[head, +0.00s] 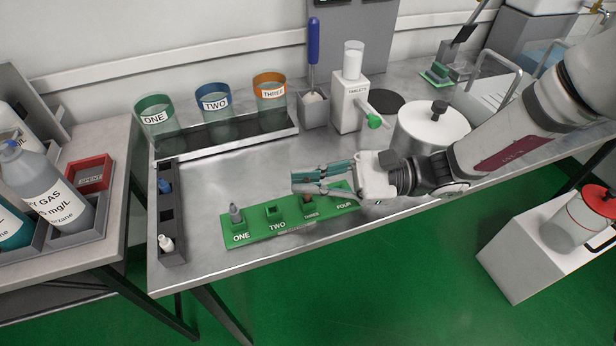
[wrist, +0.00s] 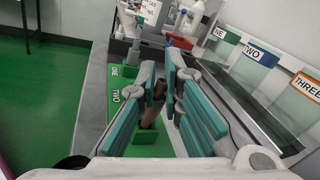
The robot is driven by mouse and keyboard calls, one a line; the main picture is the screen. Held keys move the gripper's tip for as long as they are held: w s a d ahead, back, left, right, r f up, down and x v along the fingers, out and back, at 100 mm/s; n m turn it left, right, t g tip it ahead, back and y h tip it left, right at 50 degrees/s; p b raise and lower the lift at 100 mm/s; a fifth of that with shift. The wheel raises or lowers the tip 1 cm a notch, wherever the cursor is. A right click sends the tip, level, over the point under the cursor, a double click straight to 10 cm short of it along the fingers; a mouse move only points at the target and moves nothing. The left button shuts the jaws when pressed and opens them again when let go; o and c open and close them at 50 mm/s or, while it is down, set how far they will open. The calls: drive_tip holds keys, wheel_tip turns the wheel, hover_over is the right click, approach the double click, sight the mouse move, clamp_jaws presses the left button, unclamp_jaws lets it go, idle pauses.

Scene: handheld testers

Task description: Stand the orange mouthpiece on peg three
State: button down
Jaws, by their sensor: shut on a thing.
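My gripper (head: 308,180) is shut on a brownish-orange mouthpiece, just above the THREE place of the green peg board (head: 262,240). The mouthpiece (head: 307,199) shows only in part below the fingers. In the wrist view it is upright between my fingers (wrist: 163,92), and its lower part (wrist: 148,118) is at a green square block (wrist: 146,146). I cannot tell whether it is seated on the peg. A grey piece (head: 235,213) stands at ONE. The TWO block (head: 274,213) looks empty. FOUR is partly behind my gripper.
A dark rack (head: 171,215) with a blue and a white piece is at the left. Cups labelled ONE (head: 155,118), TWO (head: 214,103) and THREE (head: 271,92) stand in a tray behind. A lidded pot (head: 432,125) is near my arm. The middle of the bench is clear.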

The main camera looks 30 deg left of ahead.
drive_tip(key=shift+f, duration=0.55)
drive_tip(key=c, duration=1.7)
unclamp_jaws()
drive_tip(key=shift+o, duration=0.2)
drive_tip(key=shift+r, duration=0.1)
drive_tip(key=v, duration=1.2)
